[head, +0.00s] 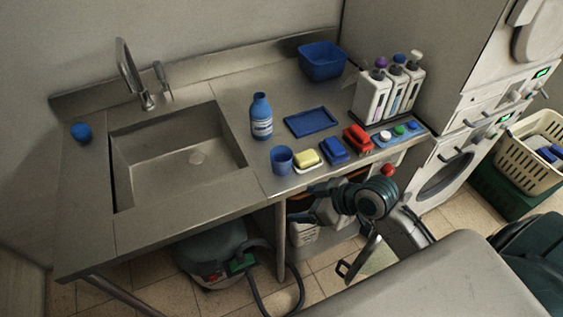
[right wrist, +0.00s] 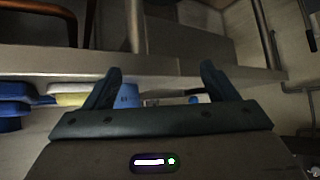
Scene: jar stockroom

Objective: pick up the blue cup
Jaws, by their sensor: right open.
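The blue cup (head: 281,158) stands upright near the front edge of the counter, left of a yellow sponge. My right gripper (head: 320,188) is in front of the counter edge, a little right of the cup and apart from it. In the right wrist view the gripper (right wrist: 160,70) has its two fingers spread with nothing held between them. The blue cup (right wrist: 127,96) shows beyond the fingers, closer to the left one and partly hidden by it. My left gripper is not in view.
The yellow sponge (head: 307,158), a blue brush (head: 334,150) and a red one (head: 358,139) stand right of the cup. A blue bottle (head: 261,117) and a blue tray (head: 311,122) are behind it. The sink (head: 180,160) lies to the left.

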